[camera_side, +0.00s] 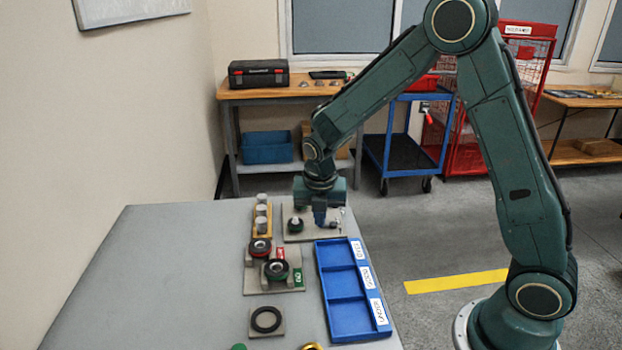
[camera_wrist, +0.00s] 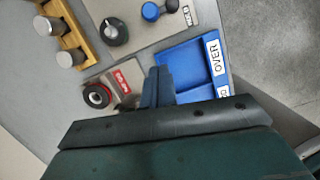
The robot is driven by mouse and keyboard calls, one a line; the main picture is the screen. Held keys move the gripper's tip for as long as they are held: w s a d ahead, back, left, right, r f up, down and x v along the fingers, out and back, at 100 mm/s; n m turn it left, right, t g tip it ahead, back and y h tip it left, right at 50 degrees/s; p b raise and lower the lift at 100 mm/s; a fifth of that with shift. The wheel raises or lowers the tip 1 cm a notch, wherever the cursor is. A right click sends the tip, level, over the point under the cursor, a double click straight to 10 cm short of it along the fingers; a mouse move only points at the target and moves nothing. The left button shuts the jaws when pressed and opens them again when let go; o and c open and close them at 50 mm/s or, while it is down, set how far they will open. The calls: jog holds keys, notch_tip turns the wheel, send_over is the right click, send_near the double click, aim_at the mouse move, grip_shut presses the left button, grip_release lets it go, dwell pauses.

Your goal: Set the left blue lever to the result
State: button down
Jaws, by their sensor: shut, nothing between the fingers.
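In the side view the plate (camera_side: 298,237) is at the table's far end, and my gripper hides most of the knobs. My gripper (camera_side: 319,222) points down over this plate, its fingers shut and empty. In the wrist view the closed fingertips (camera_wrist: 160,72) appear below the knobs, apart from them.
A dark round knob (camera_wrist: 114,31) is left of the blue knobs. A wooden rack (camera_wrist: 69,32) holds grey cylinders. Red- and green-labelled gauges (camera_side: 275,269), a black ring (camera_side: 266,319) and a blue three-compartment tray (camera_side: 349,303) are nearer. The table's left side is clear.

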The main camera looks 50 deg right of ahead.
jog(key=x, duration=0.4)
jog(key=shift+w+d+f, duration=0.15)
jog(key=shift+d+f, duration=0.05)
jog(key=shift+f, duration=0.05)
jog(key=shift+w+d+f, duration=0.1)
jog(key=shift+w+d, duration=0.5)
jog(key=shift+d, duration=0.25)
jog(key=shift+w+d+f, duration=0.1)
jog(key=shift+w+d, duration=0.3)
jog(key=shift+d, duration=0.15)
jog(key=shift+w+d+m, duration=0.1)
jog(key=shift+w+m, duration=0.35)
jog(key=shift+m, duration=0.55)
jog(key=shift+w+d+m, duration=0.1)
jog(key=shift+w+m, duration=0.1)
jog(key=shift+m, duration=0.2)
jog(key=m, duration=0.1)
jog(key=w+m+g, duration=0.1)
jog(key=shift+d+m, duration=0.25)
jog(key=shift+m, duration=0.15)
jog(key=shift+w+d, duration=0.2)
jog(key=shift+w, duration=0.1)
